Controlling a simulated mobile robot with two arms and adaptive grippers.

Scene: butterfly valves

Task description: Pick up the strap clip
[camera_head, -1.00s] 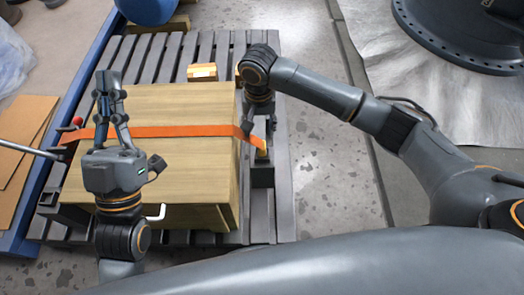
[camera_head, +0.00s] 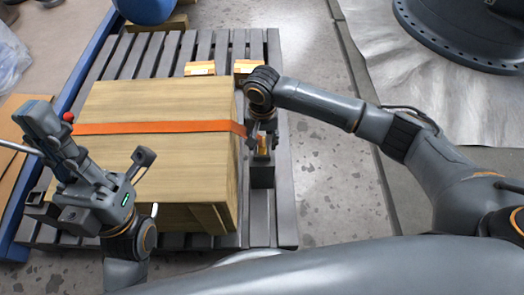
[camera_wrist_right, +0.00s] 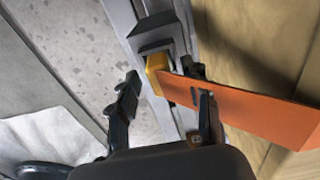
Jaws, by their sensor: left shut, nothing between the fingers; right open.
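The strap clip is a small yellow-orange piece (camera_head: 262,144) at the right end of the orange strap (camera_head: 150,128), beside the wooden crate. In the right wrist view the clip (camera_wrist_right: 157,74) lies ahead of and between the two spread fingers, and the strap (camera_wrist_right: 250,110) runs off to the right, crossing the right-hand finger. My right gripper (camera_wrist_right: 163,90) is open around the clip area; whether a finger touches it cannot be told. My left gripper (camera_head: 36,116) is shut and empty, over the crate's left side, near a lever with a red knob (camera_head: 68,117).
The wooden crate (camera_head: 150,103) stands on a grey slatted pallet (camera_head: 268,215). Small wooden blocks (camera_head: 199,69) lie behind it. A dark metal bracket (camera_head: 262,176) sits below the clip. Speckled floor (camera_head: 330,180) is clear to the right. A large dark flange (camera_head: 470,45) stands at the back right.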

